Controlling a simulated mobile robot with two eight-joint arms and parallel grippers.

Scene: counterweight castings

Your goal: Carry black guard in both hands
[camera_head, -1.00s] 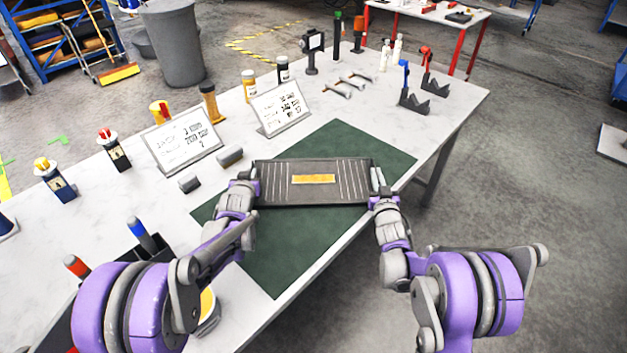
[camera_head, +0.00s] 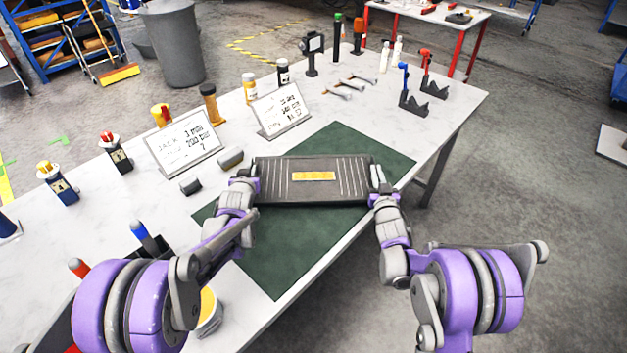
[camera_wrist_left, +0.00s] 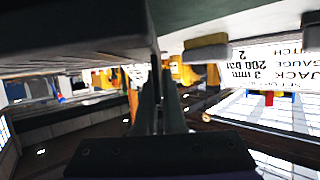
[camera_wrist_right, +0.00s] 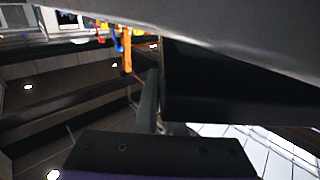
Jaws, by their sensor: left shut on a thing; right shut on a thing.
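The black guard (camera_head: 314,190) is a flat dark panel with pale ribs and a yellow label (camera_head: 314,176) at its middle. In the head view it is over the green mat (camera_head: 295,255); whether it touches the mat I cannot tell. My left gripper (camera_head: 250,187) is shut on its left end, and my right gripper (camera_head: 377,187) is shut on its right end. In the left wrist view the guard's dark side (camera_wrist_left: 75,35) fills the upper left. In the right wrist view its edge (camera_wrist_right: 240,35) crosses the top. The fingertips are partly hidden.
Two sign boards (camera_head: 184,142) (camera_head: 281,109) and two grey blocks (camera_head: 191,185) (camera_head: 230,158) stand left of and behind the guard. Wrenches (camera_head: 343,87) and black V-stands (camera_head: 413,100) are farther back. A bucket (camera_head: 208,312) is near my left arm. The right mat area is clear.

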